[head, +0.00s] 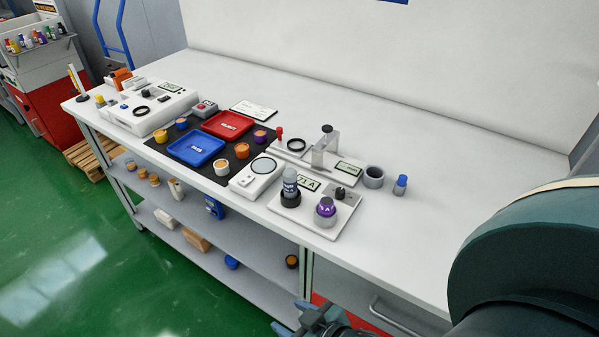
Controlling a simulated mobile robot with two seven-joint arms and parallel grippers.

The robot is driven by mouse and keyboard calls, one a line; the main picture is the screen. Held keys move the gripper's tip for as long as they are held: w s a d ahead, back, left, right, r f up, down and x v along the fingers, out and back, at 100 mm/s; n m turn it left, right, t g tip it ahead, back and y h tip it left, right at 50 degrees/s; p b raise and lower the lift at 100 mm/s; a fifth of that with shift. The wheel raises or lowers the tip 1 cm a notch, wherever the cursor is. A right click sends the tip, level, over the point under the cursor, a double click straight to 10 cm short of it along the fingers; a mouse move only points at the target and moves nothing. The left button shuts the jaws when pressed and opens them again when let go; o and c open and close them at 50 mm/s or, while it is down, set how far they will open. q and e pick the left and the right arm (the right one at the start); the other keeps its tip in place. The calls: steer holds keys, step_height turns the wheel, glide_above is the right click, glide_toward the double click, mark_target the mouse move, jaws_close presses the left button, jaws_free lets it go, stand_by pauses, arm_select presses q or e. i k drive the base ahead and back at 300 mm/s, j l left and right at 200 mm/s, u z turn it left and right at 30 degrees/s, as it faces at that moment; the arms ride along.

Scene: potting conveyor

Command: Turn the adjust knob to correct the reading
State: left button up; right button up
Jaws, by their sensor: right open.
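A white instrument plate (291,215) lies near the front edge of the bench. On it are a small display (311,184) and a black knob (341,193) on a grey panel, which looks like the adjust knob. The display's characters are partly hidden and too small to read surely. My right gripper (300,322) is open at the bottom edge, below and in front of the bench top, apart from the knob and partly cut off. My left gripper is out of view.
The bench's right part (450,195) is clear.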

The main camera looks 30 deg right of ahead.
mark_target(339, 192)
steer(key=k+j+z, duration=0.1)
steer(key=z, duration=1)
